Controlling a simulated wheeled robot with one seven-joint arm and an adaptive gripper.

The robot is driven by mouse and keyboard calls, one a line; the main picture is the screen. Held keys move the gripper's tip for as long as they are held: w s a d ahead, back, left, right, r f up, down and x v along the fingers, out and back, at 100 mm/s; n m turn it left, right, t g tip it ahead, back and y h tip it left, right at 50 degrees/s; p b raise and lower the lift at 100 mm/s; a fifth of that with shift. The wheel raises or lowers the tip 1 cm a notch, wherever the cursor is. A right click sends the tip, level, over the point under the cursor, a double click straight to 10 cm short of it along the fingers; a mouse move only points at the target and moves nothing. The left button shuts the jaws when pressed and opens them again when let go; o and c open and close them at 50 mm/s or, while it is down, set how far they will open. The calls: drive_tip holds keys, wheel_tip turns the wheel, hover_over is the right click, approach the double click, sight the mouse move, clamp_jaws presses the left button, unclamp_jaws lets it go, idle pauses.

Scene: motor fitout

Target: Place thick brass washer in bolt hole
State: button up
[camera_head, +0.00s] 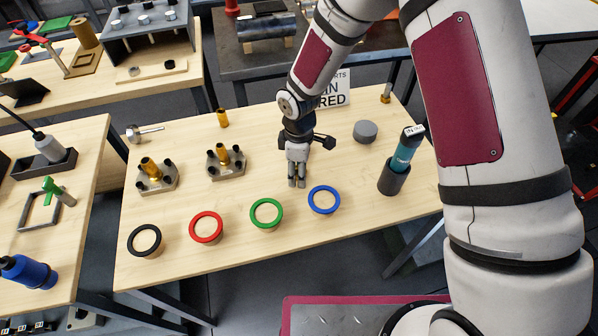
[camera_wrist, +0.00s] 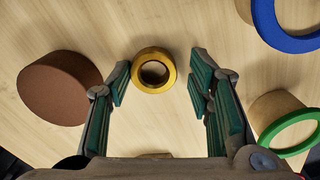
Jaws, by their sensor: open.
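A thick brass washer (camera_wrist: 153,70) lies flat on the wooden table in the wrist view, its dark hole facing up. My gripper (camera_wrist: 160,88) is open, with one green-padded finger on each side of the washer, and nothing is clamped. In the head view my gripper (camera_head: 297,184) points down over the table behind the blue ring, and the washer cannot be made out there. Two metal bases, one at left (camera_head: 157,177) and one at right (camera_head: 226,162), carry brass centre pieces and dark bolts. An individual bolt hole cannot be made out.
Black (camera_head: 146,240), red (camera_head: 206,227), green (camera_head: 266,213) and blue (camera_head: 324,199) rings line the table's front. A grey disc (camera_head: 365,131) and a dark cup (camera_head: 393,178) with a teal tool stand right. A brown disc (camera_wrist: 58,88) is beside my left finger.

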clamp_jaws()
wheel_tip(320, 180, up, 10)
drive_tip(key=w+d+m, duration=0.3)
drive_tip(key=d+m, duration=1.3)
drive_tip(key=d, duration=0.4)
drive_tip(key=shift+f+m+b, duration=0.15)
drive_tip(key=shift+m+b, duration=0.15)
